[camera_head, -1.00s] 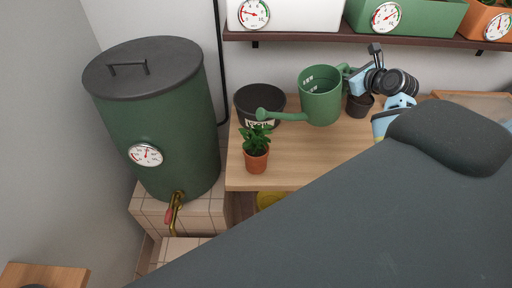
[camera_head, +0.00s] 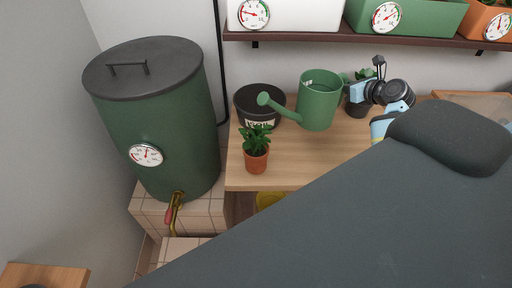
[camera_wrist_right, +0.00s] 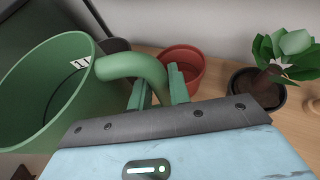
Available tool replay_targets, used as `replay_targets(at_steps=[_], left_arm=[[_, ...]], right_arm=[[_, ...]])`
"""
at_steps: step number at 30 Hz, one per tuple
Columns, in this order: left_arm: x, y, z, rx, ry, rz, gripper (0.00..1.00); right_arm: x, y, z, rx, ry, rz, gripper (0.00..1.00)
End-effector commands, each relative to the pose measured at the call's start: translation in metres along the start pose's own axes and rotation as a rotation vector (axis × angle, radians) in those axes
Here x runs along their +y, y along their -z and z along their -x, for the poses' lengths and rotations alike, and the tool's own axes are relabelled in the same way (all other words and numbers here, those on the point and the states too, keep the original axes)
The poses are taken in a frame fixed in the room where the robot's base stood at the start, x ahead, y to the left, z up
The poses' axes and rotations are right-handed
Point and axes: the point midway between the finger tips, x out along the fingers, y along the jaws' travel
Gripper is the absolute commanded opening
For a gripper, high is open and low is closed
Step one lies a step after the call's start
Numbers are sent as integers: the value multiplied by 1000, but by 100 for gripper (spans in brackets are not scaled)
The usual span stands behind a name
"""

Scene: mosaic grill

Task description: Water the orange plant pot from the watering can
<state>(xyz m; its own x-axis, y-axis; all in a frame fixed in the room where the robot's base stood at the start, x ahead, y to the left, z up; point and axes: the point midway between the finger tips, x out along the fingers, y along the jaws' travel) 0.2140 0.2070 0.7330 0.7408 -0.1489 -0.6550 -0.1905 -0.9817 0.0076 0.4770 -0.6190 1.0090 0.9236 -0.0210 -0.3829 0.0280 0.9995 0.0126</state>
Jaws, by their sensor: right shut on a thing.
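The green watering can (camera_head: 318,105) is in my right gripper, near the back of the wooden table, with its spout pointing left. It looks close to upright; I cannot tell whether it touches the table. My right gripper (camera_head: 350,84) is shut on the can's handle, which shows between the fingers (camera_wrist_right: 160,88) in the right wrist view. The can's open body (camera_wrist_right: 45,90) is at the left there. The orange plant pot (camera_head: 256,161) with a leafy green plant stands on the table's front left, in front of the spout head and apart from it. My left gripper is not in view.
A black pot (camera_head: 259,97) stands behind the plant. A dark pot (camera_wrist_right: 262,92) with a plant and a reddish pot (camera_wrist_right: 186,66) are beyond the gripper. A green barrel (camera_head: 160,120) stands left. A shelf (camera_head: 330,38) with planters runs above. My arm covers the lower right.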

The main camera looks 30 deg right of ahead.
Motion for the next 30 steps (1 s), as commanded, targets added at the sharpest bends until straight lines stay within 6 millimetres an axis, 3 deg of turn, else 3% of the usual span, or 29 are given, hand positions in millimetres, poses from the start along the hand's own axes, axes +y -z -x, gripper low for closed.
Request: replay_targets(at_steps=[18,30], left_arm=[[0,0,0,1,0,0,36],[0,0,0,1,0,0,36]], right_arm=[[0,-38,16,-6,1,2,0],[0,-39,16,-5,1,1,0]])
